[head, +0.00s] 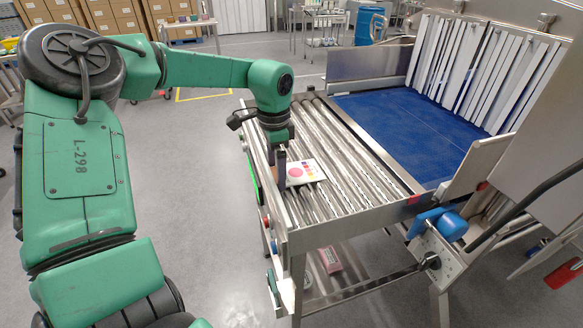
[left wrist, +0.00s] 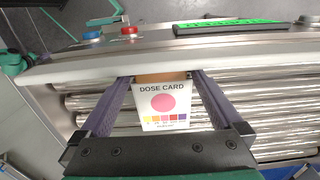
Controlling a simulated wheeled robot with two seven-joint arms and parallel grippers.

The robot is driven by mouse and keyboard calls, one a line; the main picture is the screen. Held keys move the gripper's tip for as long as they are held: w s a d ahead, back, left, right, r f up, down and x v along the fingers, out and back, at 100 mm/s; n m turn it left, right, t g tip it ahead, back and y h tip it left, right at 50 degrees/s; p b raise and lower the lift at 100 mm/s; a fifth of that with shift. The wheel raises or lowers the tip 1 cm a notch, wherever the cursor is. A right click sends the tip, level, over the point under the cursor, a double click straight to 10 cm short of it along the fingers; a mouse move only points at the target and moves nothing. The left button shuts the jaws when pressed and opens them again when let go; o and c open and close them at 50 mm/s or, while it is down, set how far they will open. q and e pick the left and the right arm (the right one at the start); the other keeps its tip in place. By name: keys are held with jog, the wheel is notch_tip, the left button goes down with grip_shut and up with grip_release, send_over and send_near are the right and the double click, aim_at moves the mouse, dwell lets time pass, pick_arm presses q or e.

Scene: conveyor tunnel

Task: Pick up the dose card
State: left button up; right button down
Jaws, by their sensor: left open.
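The dose card (head: 308,171) is a white card with a pink dot and a row of coloured squares. It lies on the metal rollers near their left side rail. In the left wrist view the dose card (left wrist: 163,104) shows its printed title and sits between my two fingers. A brown strip (left wrist: 160,77) is at its far edge. My left gripper (head: 281,158) points down beside the card in the head view. In the left wrist view my left gripper (left wrist: 162,78) is open, with a finger on either side of the card. My right gripper is not seen.
The roller table (head: 340,150) has a raised side rail with buttons, including a red button (left wrist: 129,31). A blue conveyor belt (head: 410,130) leads under white strip curtains (head: 480,70). A pink box (head: 330,259) is on the lower shelf. The rollers right of the card are clear.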

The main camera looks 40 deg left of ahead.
pick_arm(q)
jog(key=shift+a+f, duration=0.1)
jog(key=shift+f, duration=0.15)
jog(key=c, duration=1.1)
jog(key=shift+r, duration=0.1)
notch_tip(320, 180, up, 20)
jog(key=b, duration=0.1)
jog(key=shift+b, duration=0.3)
